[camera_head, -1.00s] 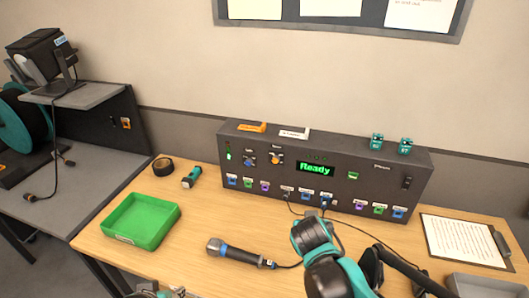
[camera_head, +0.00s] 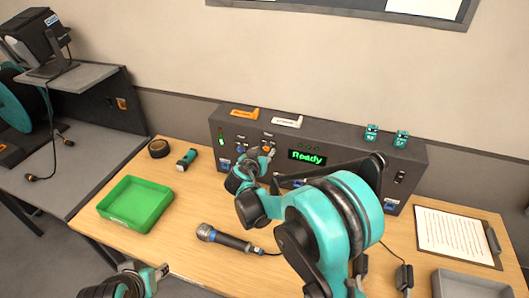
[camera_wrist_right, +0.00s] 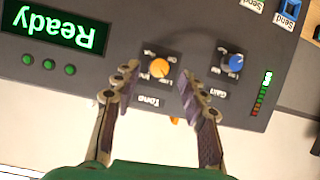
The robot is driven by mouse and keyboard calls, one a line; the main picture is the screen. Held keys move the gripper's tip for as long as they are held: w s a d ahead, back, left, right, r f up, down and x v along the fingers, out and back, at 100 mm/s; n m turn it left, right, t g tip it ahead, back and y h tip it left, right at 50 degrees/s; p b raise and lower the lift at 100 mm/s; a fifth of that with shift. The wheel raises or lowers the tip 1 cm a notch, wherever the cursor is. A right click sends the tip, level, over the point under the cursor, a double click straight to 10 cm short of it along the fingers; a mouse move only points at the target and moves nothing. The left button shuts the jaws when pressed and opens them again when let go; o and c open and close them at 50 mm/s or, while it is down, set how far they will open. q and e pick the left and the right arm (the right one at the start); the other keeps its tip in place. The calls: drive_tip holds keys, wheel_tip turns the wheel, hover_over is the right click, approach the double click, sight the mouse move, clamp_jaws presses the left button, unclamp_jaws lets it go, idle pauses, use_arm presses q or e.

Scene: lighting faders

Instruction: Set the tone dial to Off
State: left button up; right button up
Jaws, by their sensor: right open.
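The tone dial (camera_wrist_right: 159,68) is an orange knob on the dark console, upside down in the right wrist view, with small labels around it. In the head view the tone dial (camera_head: 267,149) shows just beyond my right gripper (camera_head: 262,155). My right gripper (camera_wrist_right: 157,75) is open, with one finger on each side of the tone dial in the wrist view; I cannot tell whether they touch it. The dial's exact setting is too small to read. My left gripper (camera_head: 155,276) is at the lower left, above the table's front edge; its jaws are unclear.
The blue gain dial (camera_wrist_right: 232,63) sits close beside the right gripper's finger. The console's display (camera_head: 307,157) reads Ready. A microphone (camera_head: 226,239), a green tray (camera_head: 136,226), a small flashlight (camera_head: 187,159) and a tape roll (camera_head: 159,148) lie on the table.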

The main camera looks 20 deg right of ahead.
sight(267, 147)
drive_tip(key=shift+x, duration=1.2)
drive_tip(key=shift+c, duration=0.4)
clamp_jaws()
